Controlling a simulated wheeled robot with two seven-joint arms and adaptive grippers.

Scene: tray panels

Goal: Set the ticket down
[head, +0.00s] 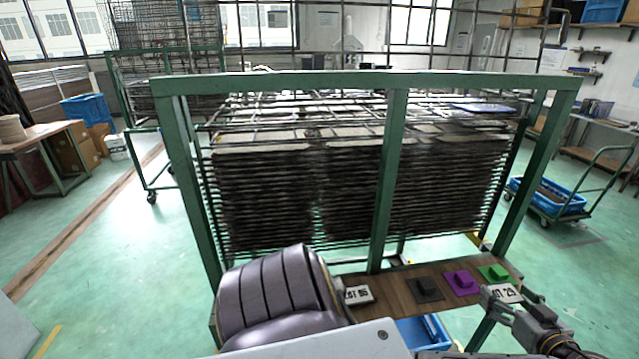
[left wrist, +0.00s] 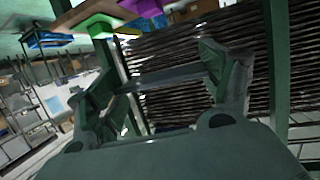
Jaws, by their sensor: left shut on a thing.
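A white ticket (head: 507,294) with dark print, partly legible as "29", is between the fingers of my left gripper (head: 508,300), at the right end of a brown wooden board (head: 398,285). In the left wrist view the left gripper (left wrist: 160,85) is shut on the ticket, seen as a thin grey strip (left wrist: 165,77) nearly edge-on. Part of the ticket's print is hidden by the gripper. I cannot tell whether the ticket touches the board. My right gripper does not show.
On the board are another white ticket (head: 357,294) and black (head: 426,289), purple (head: 461,282) and green (head: 493,272) panels. A green-framed wire rack (head: 388,170) stands behind. A blue bin (head: 424,331) is below the board.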

